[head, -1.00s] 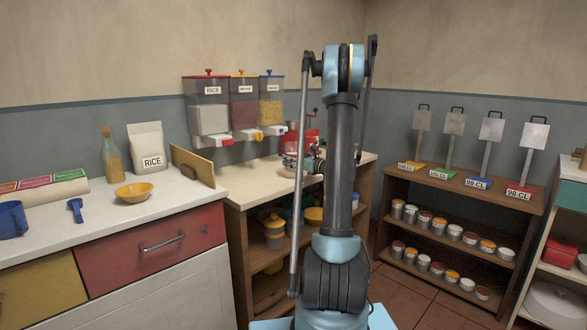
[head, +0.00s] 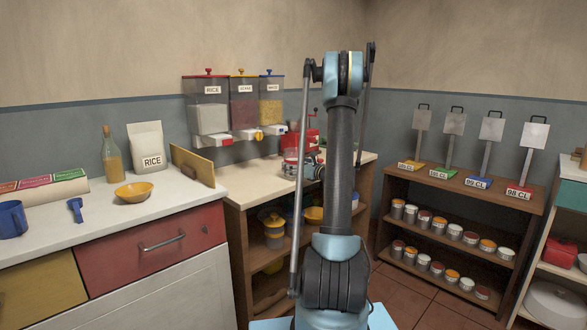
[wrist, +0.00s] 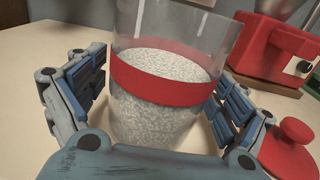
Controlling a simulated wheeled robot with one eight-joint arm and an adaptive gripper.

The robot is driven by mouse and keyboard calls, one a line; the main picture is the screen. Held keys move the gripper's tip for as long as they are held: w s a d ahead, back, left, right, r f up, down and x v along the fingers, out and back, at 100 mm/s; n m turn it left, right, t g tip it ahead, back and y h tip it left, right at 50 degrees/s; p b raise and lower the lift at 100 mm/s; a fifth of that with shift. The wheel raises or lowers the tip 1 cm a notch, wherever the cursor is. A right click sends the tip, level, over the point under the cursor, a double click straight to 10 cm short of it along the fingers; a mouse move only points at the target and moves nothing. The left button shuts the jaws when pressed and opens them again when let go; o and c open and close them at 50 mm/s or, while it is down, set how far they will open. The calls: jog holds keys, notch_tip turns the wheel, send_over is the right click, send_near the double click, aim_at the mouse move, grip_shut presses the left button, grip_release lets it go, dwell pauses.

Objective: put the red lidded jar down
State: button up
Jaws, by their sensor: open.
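The jar (wrist: 165,85) is clear with a red band and holds white grains, filled to around the band. It looks upright on the pale worktop, but its base is partly hidden by my gripper's palm. Its top is open; a red knobbed lid (wrist: 290,150) lies on the worktop to the right. My gripper (wrist: 158,92) is open, with a blue-padded finger on either side of the jar; a gap shows at the left finger. In the head view the jar (head: 290,163) is small, and my arm partly covers that area.
A red grinder (wrist: 270,50) stands close behind and right of the jar. Wall dispensers (head: 208,105) hang above the worktop (head: 245,178). A wooden board (head: 192,164) stands at left.

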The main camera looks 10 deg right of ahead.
jog(key=v, duration=1.2)
jog(key=s+a+n+g+h, duration=0.3)
jog(key=s+a+n+g, duration=0.5)
jog(key=s+a+n, duration=0.75)
jog(key=s+d+f+n+g+h, duration=0.1)
jog(key=s+f+n+h, duration=0.1)
jog(key=s, duration=0.7)
jog(key=s+d+f+n+g+h, duration=0.2)
jog(key=s+f+n+h, duration=0.1)
jog(key=s+n, duration=0.4)
jog(key=s+d+f+n+g+h, duration=0.1)
jog(key=s+f+n, duration=0.3)
jog(key=s, duration=0.8)
jog(key=shift+s+d+n+g+h, duration=0.3)
jog(key=shift+d+n+h, duration=0.1)
jog(key=shift+h, duration=0.3)
